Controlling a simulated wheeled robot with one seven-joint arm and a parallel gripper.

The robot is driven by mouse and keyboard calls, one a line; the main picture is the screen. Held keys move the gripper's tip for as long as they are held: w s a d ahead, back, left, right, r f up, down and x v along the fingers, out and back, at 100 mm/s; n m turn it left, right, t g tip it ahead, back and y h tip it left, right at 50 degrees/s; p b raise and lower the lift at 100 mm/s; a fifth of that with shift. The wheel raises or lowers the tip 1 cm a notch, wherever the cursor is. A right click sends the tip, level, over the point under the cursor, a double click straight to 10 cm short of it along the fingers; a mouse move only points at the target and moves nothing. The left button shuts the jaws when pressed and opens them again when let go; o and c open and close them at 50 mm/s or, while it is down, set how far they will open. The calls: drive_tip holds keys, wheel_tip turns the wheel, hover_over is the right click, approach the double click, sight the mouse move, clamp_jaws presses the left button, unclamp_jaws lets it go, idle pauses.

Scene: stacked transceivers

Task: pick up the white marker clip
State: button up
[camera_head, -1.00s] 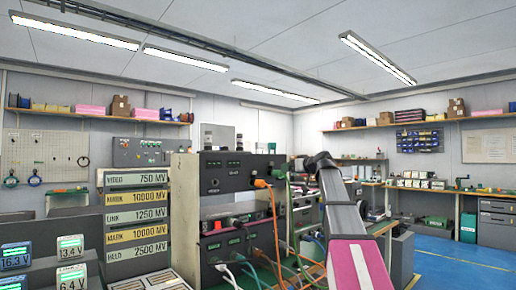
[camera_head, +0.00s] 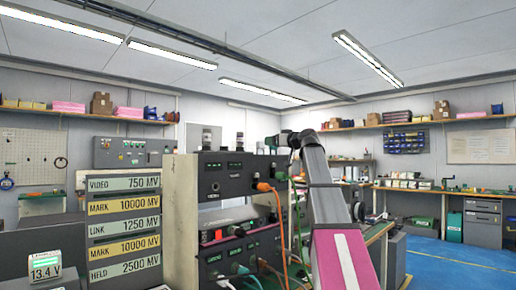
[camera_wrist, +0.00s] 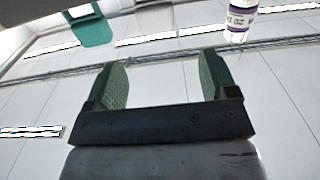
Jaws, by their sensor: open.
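I cannot make out the white marker clip with certainty in either view. Small white and red pieces (camera_head: 212,236) sit in the lower slot of the stacked transceivers (camera_head: 235,172), too small to identify. My gripper (camera_wrist: 160,70) is open and empty in the wrist view, its two green fingers spread wide against the ceiling. In the head view the end of my arm (camera_head: 278,142) is raised beside the top right of the stack. Whatever lies behind my arm is hidden.
Orange, green and white cables hang from the stack's front. A labelled panel stack (camera_head: 124,221) stands left of it, with a 13.4 V meter (camera_head: 45,268) nearer. The wrist view shows a teal object (camera_wrist: 93,30) and a labelled white cylinder (camera_wrist: 240,18). Blue floor is open at right.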

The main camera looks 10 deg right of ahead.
sight(263, 143)
drive_tip(key=x, duration=0.9)
drive_tip(key=shift+w+f, duration=0.15)
drive_tip(key=shift+w, duration=0.15)
drive_tip(key=c, duration=1)
